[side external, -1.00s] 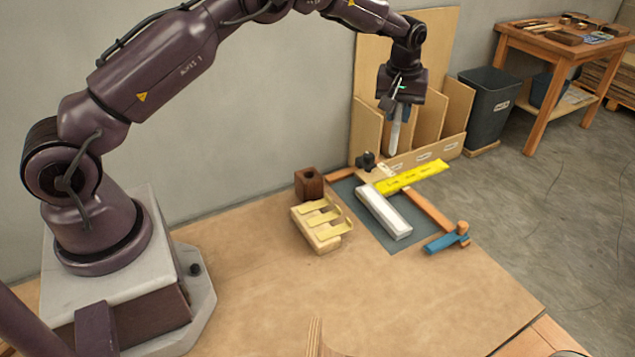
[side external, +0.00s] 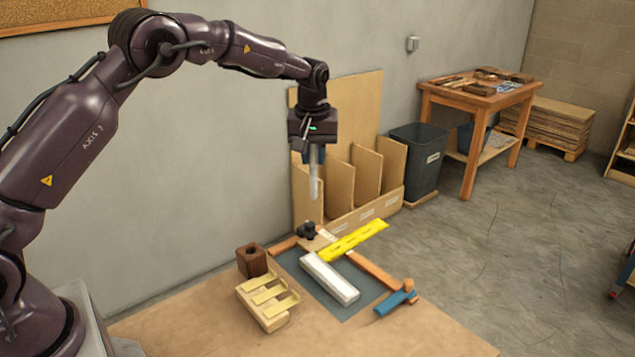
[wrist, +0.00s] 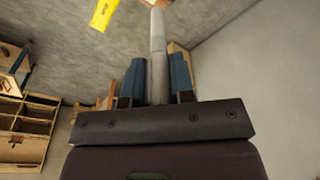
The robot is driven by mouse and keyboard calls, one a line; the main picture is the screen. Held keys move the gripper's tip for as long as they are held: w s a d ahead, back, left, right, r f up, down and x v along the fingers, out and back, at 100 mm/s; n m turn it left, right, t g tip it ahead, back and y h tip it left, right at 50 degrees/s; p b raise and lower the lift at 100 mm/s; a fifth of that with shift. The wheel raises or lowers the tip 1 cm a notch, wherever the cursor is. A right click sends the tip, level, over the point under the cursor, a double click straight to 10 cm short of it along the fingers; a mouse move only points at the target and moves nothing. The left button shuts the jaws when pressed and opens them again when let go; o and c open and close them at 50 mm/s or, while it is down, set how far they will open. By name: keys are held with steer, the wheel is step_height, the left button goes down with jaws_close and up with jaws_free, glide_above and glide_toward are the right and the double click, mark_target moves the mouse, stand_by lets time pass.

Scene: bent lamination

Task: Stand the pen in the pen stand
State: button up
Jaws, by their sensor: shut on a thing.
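My gripper (side external: 314,155) is shut on a pale grey-white pen (side external: 314,184), which hangs roughly upright below it, clear of the bench. In the wrist view the pen (wrist: 157,58) sits between the two blue fingers of my gripper (wrist: 157,78) and extends well beyond them. The pen stand looks to be the dark brown wooden block (side external: 251,264) with a round hole in its top, on the bench at the lower left of the pen. The stand's hole looks empty; its inside is dark.
Beside the block is a pale wooden holder (side external: 266,308) with yellow strips. A grey mat (side external: 352,304) carries a white bar (side external: 330,278). A yellow ruler (side external: 353,240), a clamp with blue jaw (side external: 395,303) and a cardboard divider rack (side external: 352,216) stand near. The bench front is clear.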

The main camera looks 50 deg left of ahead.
steer(key=s+a+r, duration=0.2)
steer(key=s, duration=0.6)
steer(key=s+f, duration=0.7)
steer(key=shift+s+f, duration=0.25)
steer(key=shift+f, duration=0.15)
stand_by(0.4)
steer(key=shift+f, duration=2.7)
steer(key=shift+f, duration=0.65)
stand_by(0.5)
steer(key=o, duration=1)
steer(key=shift+r, duration=0.1)
